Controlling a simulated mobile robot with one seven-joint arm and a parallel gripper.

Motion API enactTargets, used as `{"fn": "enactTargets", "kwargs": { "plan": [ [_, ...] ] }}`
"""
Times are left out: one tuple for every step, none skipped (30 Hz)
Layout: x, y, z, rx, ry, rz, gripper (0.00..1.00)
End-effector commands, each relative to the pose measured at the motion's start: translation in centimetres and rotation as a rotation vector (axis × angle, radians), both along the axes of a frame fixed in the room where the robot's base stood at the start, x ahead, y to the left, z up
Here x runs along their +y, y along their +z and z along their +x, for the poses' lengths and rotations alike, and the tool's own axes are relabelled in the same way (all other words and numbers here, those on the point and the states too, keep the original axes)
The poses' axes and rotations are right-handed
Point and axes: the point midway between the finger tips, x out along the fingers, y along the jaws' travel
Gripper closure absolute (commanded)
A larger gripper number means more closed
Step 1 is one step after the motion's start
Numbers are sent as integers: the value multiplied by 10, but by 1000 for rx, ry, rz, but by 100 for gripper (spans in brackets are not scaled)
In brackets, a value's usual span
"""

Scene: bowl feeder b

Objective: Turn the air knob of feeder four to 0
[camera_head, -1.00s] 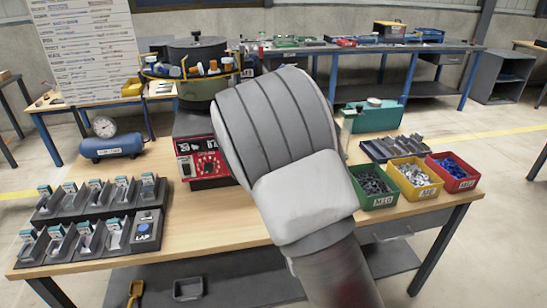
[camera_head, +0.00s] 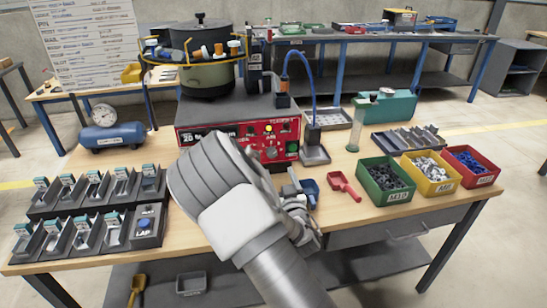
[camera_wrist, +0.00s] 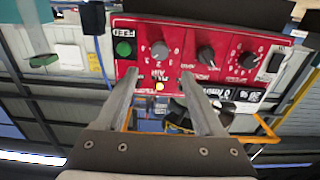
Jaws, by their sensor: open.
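The feeder's red control panel (camera_head: 225,136) faces my arm, below a dark bowl (camera_head: 205,80); the panel fills the upper wrist view (camera_wrist: 180,72). There the panel is upside down. A grey knob (camera_wrist: 160,50), beside the word AIR, sits between a green button (camera_wrist: 124,48) and a black knob (camera_wrist: 205,55). Its pointer setting is too small to read. My gripper (camera_wrist: 160,76) is open and empty, its fingertips near the AIR label, just below the grey knob in the picture, not around it. My arm hides part of the panel in the head view. I cannot read the feeder's number.
A blue hose (camera_head: 312,85) runs to a small stand right of the feeder. A red scoop (camera_head: 343,185) and green (camera_head: 385,207), yellow (camera_head: 440,186) and red bins (camera_head: 483,177) lie farther right. A blue air tank (camera_head: 112,136) and dark part trays (camera_head: 75,217) stand left.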

Motion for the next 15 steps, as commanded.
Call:
{"fn": "enactTargets", "kwargs": {
  "plan": [
    [3,0,9,-2,2,0,30],
    [5,0,15,-2,2,0,30],
    [7,-1,22,-2,2,-2,30],
    [8,-1,27,-2,1,-1,30],
    [10,0,33,-2,1,-1,30],
    [12,0,39,-2,1,-1,30],
    [13,-1,44,-1,1,-1,30],
    [14,-1,49,-1,1,-1,30],
    [16,-1,55,-1,0,-1,30],
    [17,0,60,-2,1,0,30],
    [18,-1,64,-2,0,-2,30],
    [20,-1,69,-2,0,-2,30],
    [21,-1,73,-1,0,-2,30],
    [21,-1,76,0,-1,-1,30],
    [23,-1,80,-1,0,0,30]
  ]
}}
